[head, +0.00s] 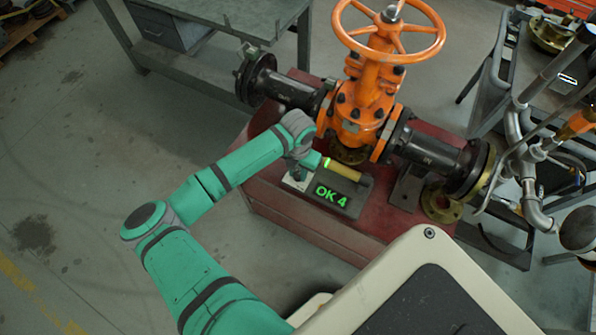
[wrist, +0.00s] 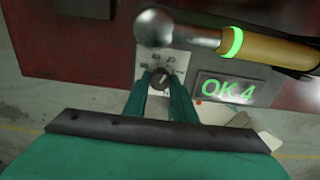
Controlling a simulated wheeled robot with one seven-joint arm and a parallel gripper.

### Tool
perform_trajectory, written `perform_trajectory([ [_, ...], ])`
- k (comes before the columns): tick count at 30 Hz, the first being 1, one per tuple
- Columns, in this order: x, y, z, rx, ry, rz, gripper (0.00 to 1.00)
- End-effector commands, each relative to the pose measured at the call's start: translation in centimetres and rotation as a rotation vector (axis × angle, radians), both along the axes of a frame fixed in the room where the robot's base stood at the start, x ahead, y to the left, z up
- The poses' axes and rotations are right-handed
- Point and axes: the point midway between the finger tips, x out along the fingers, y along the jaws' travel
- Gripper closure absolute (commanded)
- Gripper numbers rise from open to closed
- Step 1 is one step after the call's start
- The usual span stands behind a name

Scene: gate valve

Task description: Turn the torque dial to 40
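The torque dial (wrist: 161,79) is a small dark round knob on a pale scale plate (wrist: 150,60) with printed numbers, 20 readable at the upper right. A light mark on the knob seems to lean to the upper right, but its exact reading is too small to tell. My gripper (wrist: 162,82) has one teal finger on each side of the knob, and the knob fills the gap between the fingertips. In the head view my gripper (head: 297,176) is down at the plate, and my wrist hides the dial. A display (wrist: 228,89) beside it shows green "OK 4".
A wrench-like tool with a yellow handle (wrist: 270,50), a glowing green ring and a silver round head lies just beyond the dial. The orange gate valve (head: 365,105) with dark pipes stands behind on the red base (head: 300,222). A cart with pipes (head: 490,85) is at right.

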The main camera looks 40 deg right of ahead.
Motion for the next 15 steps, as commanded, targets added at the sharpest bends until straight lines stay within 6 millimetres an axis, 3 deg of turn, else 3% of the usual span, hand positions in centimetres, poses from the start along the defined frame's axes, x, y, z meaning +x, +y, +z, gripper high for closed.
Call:
perform_trajectory([
  [15, 0.09, -0.09, 0.06, 0.001, -0.003, 0.111, 0.98],
])
